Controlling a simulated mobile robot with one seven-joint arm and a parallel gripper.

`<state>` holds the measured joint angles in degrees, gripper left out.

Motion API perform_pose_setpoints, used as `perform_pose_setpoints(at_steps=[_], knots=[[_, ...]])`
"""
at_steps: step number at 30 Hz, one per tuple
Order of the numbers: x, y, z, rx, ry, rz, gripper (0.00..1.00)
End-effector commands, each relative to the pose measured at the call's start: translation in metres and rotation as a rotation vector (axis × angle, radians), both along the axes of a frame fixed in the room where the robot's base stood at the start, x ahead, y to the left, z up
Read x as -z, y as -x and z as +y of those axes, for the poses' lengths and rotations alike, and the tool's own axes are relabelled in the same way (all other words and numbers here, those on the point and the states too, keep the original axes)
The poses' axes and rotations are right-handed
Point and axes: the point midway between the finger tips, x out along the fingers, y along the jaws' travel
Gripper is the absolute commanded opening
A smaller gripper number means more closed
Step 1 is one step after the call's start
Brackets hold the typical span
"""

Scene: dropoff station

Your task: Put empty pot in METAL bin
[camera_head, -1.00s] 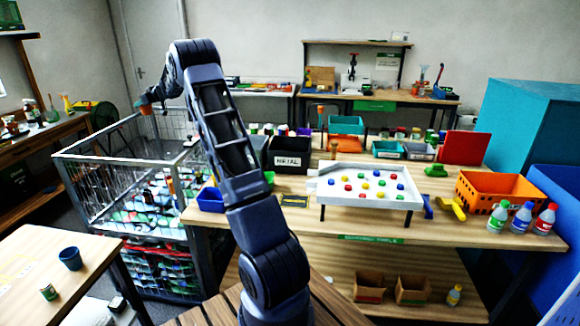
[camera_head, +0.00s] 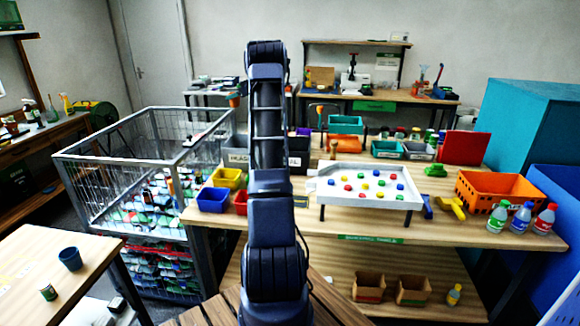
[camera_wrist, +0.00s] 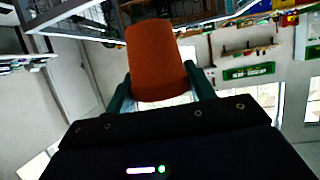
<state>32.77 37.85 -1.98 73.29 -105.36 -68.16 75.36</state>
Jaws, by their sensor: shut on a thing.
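An orange-brown pot (camera_wrist: 158,60) is held between the two teal fingers of my gripper (camera_wrist: 160,88) in the wrist view. In the head view, a small part of the pot (camera_head: 234,101) and my gripper (camera_head: 242,91) show just left of the raised arm, above the back of the sorting table. The black METAL bin (camera_head: 299,160) stands on that table. My arm covers its left part and most of its label. The pot's inside is hidden.
Another labelled bin (camera_head: 235,158) stands left of my arm. A white tray (camera_head: 350,172) with coloured pieces is to the right. Yellow (camera_head: 228,178) and blue (camera_head: 213,200) bins sit at the table's left end. A wire cage (camera_head: 110,190) stands beyond it.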

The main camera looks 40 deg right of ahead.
Motion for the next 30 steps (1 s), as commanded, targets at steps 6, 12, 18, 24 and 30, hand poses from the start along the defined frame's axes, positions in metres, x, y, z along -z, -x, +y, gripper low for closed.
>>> perform_pose_setpoints(at_steps=[6, 12, 18, 24, 30], knots=[[-0.001, 0.064, -0.078, -0.030, 0.001, -0.001, 0.29], [-0.003, 0.127, -0.136, -0.060, 0.001, 0.000, 0.29], [-0.005, 0.174, -0.173, -0.084, 0.001, -0.001, 0.29], [-0.006, 0.204, -0.194, -0.097, 0.001, -0.001, 0.29], [0.027, 0.202, -0.192, -0.099, -0.002, 0.000, 0.29]])
